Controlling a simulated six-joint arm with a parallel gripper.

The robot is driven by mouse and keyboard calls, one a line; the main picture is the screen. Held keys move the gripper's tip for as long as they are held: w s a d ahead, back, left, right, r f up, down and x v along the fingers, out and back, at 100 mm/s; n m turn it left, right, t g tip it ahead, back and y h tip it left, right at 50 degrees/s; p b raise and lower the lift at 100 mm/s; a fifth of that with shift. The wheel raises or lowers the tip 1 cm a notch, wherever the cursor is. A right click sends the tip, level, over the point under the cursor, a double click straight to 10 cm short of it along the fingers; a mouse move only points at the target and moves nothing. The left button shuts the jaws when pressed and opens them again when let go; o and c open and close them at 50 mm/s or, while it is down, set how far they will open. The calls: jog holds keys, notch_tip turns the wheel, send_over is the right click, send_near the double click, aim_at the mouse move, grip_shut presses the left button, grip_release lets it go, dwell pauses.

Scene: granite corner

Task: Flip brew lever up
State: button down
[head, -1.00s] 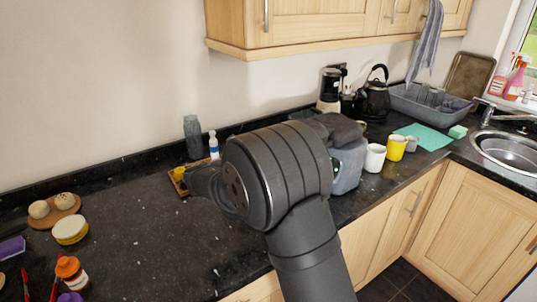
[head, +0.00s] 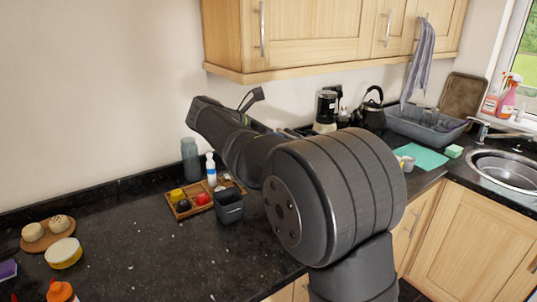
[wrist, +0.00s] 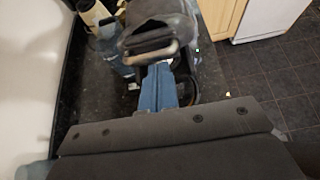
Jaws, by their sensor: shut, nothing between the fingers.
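The coffee machine fills the upper middle of the wrist view, with a dark grey top (wrist: 160,22). A pale metallic bar (wrist: 150,53) crosses its near side; I cannot tell whether this is the brew lever or how it is set. My gripper (wrist: 158,68) shows as two blue fingers, shut together and empty, pointing at the machine just below the bar. I cannot tell whether the fingertips touch it. In the head view my arm hides the machine, the lever and my fingers.
A wooden tray (head: 178,207) with small coloured items, a dark square container (head: 229,207) and a white bottle (head: 211,170) stand left of my arm. A kettle (head: 371,115) is behind it.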

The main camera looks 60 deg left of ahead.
jog(key=shift+g, duration=0.9)
jog(key=shift+w+r, duration=0.95)
jog(key=shift+r, duration=0.35)
jog(key=shift+w+r, duration=0.95)
jog(key=shift+r, duration=0.3)
jog(key=shift+s+f, duration=0.2)
jog(key=shift+s, duration=0.1)
jog(key=s+f+v, duration=0.1)
jog(key=v, duration=1)
jog(key=shift+s+f, duration=0.25)
jog(key=shift+f, duration=0.1)
